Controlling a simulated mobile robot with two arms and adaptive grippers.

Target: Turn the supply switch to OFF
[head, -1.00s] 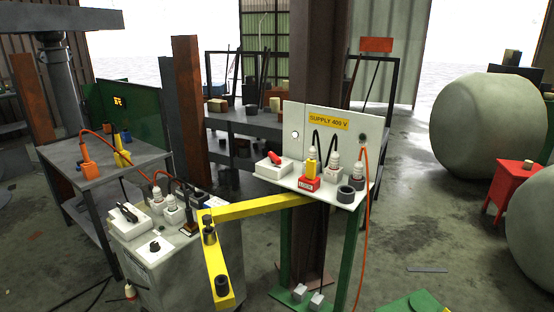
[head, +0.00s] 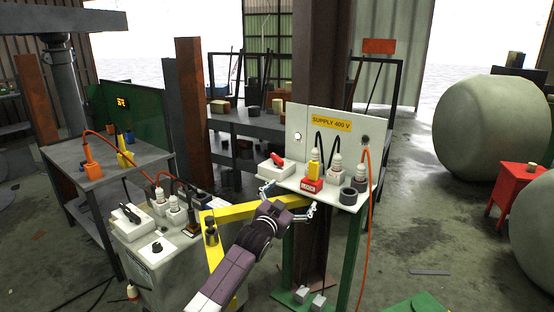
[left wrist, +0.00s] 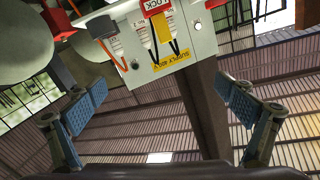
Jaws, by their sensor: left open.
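The supply switch (head: 278,158) has a red handle on a white box and sits at the left of the white supply shelf, below the yellow SUPPLY 400 V label (head: 331,122). Its red part shows at the top edge of the left wrist view (left wrist: 215,3), mostly cut off. I cannot read its ON or OFF position. My left gripper (head: 290,199) is open and empty, just in front of and below the shelf's front edge. The switch lies above and slightly left of it, apart from the fingers. In the left wrist view both fingers (left wrist: 165,95) are spread wide. My right gripper is out of view.
A yellow bar (head: 228,214) passes behind my arm. A white cabinet (head: 157,262) stands left.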

